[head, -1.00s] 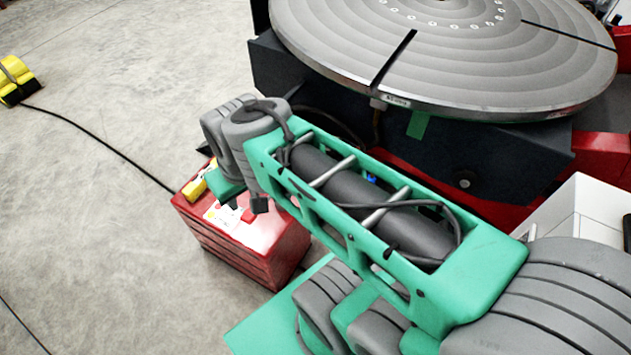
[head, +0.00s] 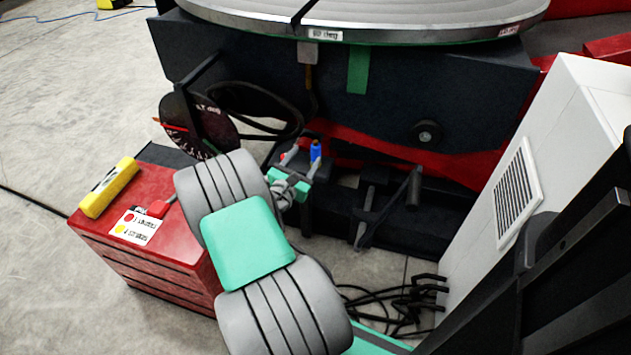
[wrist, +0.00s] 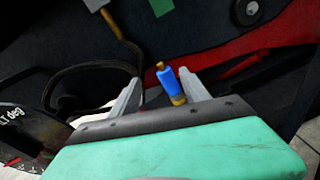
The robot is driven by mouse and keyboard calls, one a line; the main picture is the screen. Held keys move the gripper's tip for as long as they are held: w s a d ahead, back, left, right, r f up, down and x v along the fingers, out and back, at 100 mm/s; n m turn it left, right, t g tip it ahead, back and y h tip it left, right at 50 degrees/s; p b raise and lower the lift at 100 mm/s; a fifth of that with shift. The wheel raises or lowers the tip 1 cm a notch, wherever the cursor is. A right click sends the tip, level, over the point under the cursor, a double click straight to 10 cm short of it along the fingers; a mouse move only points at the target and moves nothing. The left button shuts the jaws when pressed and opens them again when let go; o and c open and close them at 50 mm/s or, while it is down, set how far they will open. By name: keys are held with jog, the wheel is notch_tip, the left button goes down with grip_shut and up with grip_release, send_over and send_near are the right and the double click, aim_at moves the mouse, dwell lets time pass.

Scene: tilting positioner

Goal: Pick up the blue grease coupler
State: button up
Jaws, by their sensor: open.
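The blue grease coupler (head: 316,150) stands at the front of the dark machine base, just past my gripper in the head view. In the wrist view the coupler (wrist: 170,80) shows a blue body with brass-coloured ends and is slightly tilted. My gripper (head: 306,166) is open, its two grey fingers pointing toward the coupler. In the wrist view the coupler appears between the fingers of my gripper (wrist: 158,76), closer to the right one. I cannot tell whether it is fully between them or a little beyond. Its lower end is partly hidden by my gripper.
A round turntable (head: 400,18) overhangs the dark base. A dial plate (head: 192,125) and looped black cable stand left of my gripper. A red cabinet (head: 165,235) carries a yellow tool (head: 109,187). A white vented box (head: 545,150) is at right. A dark lever (head: 388,205) stands right of the coupler.

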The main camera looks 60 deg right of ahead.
aim_at(314, 152)
jog(key=f+n, duration=0.1)
jog(key=s+d+f+n, duration=0.1)
jog(key=n, duration=0.1)
jog(key=shift+s+d+f+h+b, duration=0.1)
jog(key=shift+s+f+h+b, duration=0.1)
jog(key=shift+f+h+b, duration=0.15)
jog(key=shift+t, duration=0.4)
jog(key=d, duration=0.2)
jog(key=w+d+b, duration=0.1)
jog(key=d, duration=0.1)
jog(key=d+b, duration=0.1)
jog(key=d, duration=0.1)
jog(key=shift+w, duration=0.3)
jog(key=shift+w+d+r, duration=0.1)
jog(key=shift+d+r, duration=0.05)
jog(key=shift+d, duration=0.2)
jog(key=shift+c, duration=0.4)
grip_shut()
